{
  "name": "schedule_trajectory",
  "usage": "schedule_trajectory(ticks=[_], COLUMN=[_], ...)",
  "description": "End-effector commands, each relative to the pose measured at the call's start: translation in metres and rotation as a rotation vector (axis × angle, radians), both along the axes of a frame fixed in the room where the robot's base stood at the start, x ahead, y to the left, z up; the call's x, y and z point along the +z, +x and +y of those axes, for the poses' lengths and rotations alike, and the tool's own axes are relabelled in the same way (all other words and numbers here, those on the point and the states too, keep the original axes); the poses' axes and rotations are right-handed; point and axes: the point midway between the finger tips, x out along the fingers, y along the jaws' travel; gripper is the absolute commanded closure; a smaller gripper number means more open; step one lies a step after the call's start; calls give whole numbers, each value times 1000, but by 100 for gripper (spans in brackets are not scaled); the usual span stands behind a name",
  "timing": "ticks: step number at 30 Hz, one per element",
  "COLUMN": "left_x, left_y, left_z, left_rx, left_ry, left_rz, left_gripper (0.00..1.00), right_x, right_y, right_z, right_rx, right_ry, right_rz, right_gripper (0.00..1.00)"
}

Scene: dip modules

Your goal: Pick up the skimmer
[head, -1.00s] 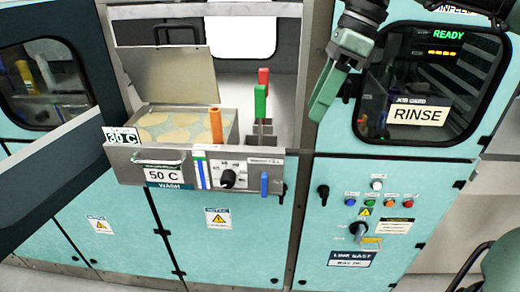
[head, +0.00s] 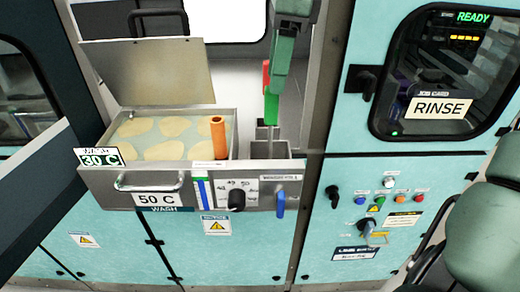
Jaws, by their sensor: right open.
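A thick orange handle (head: 218,138) stands at the tank's front right corner. I cannot tell from the picture which of these is the skimmer. My left gripper is not in view.
The wash tank (head: 92,190) holds several pale discs under a raised metal lid (head: 150,72). Its front has a handle, a black knob (head: 237,200) and a blue lever (head: 281,204). The rinse window (head: 440,80) and a button panel (head: 385,205) are to the right.

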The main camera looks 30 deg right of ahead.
Motion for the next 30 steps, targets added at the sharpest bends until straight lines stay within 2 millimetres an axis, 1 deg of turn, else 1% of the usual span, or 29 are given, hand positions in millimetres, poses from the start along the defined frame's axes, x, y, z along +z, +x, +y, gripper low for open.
schedule_trajectory(ticks=[5,9,12,16,19,25,26,27,29,30], left_x=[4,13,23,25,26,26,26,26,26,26], left_y=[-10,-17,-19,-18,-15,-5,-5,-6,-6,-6], left_z=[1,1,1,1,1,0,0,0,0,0], left_rx=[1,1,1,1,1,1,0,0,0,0], left_ry=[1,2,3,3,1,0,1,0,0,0], left_rz=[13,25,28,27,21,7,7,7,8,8], left_gripper=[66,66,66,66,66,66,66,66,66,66], right_x=[-19,-33,-48,-66,-72,-73,-73,-73,-73,-73], right_y=[1,4,7,9,10,10,10,10,10,10], right_z=[2,6,10,12,12,12,12,12,12,12], right_rx=[1,2,1,0,-1,-2,-2,-2,-2,-2], right_ry=[0,0,0,1,1,1,1,1,1,1], right_rz=[4,7,8,4,1,0,0,0,0,0], right_gripper=[56,56,56,56,56,56,62,73,90,100])
